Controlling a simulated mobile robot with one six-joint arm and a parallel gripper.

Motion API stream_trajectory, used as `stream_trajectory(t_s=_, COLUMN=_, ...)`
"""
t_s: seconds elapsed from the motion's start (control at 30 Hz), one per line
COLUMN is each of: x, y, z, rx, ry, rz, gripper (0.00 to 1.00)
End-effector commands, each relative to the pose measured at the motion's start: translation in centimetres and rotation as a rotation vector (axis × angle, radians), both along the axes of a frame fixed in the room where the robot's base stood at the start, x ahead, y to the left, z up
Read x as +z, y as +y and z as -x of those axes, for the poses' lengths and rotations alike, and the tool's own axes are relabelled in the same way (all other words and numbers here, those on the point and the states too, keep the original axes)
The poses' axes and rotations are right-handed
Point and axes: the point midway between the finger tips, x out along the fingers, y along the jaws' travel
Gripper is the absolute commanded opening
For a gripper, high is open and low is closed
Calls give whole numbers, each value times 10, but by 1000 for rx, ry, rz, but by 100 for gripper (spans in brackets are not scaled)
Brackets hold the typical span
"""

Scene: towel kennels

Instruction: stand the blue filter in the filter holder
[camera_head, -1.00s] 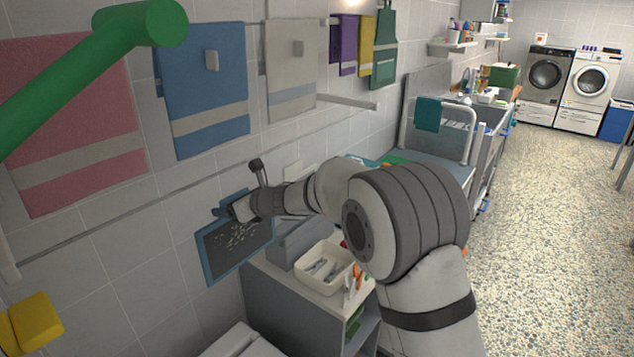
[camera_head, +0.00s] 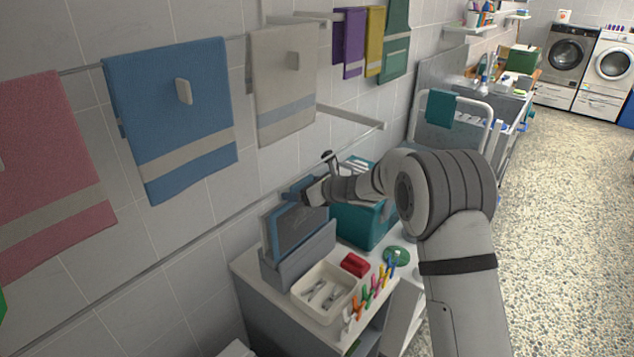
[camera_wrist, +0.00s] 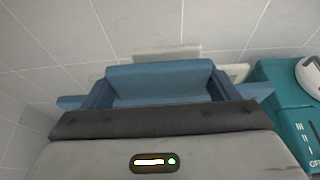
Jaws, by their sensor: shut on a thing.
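The blue filter (camera_head: 296,228), a flat panel with a blue frame and a dark mesh, is held nearly upright in the head view. My gripper (camera_head: 306,193) is shut on its upper edge. The grey filter holder (camera_head: 300,262) stands on the cabinet directly below. The filter's lower edge is hidden behind the holder's front wall; I cannot tell whether it rests on the bottom. In the wrist view the filter's blue top part (camera_wrist: 160,82) lies across the front of my gripper.
A teal box (camera_head: 362,224) stands close to the right of the holder. A cream tray (camera_head: 325,292), a red object (camera_head: 355,264) and several coloured clips (camera_head: 368,290) lie in front on the cabinet top. Towels (camera_head: 175,120) hang on the tiled wall behind.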

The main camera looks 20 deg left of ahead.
Motion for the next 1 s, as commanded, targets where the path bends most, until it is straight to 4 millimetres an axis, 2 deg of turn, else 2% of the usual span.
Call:
stream_trajectory(t_s=0.17, x=-1, y=-3, z=-3, rx=4, ry=-1, rz=-1, gripper=38)
stream_trajectory(t_s=0.43, x=-36, y=-3, z=-3, rx=3, ry=1, rz=0, gripper=38)
stream_trajectory(t_s=0.83, x=-40, y=-6, z=-5, rx=-2, ry=0, rz=-1, gripper=38)
stream_trajectory(t_s=0.87, x=-38, y=-7, z=-5, rx=-2, ry=0, rz=0, gripper=84)
stream_trajectory(t_s=1.0, x=-38, y=-7, z=-5, rx=-3, ry=0, rz=0, gripper=95)
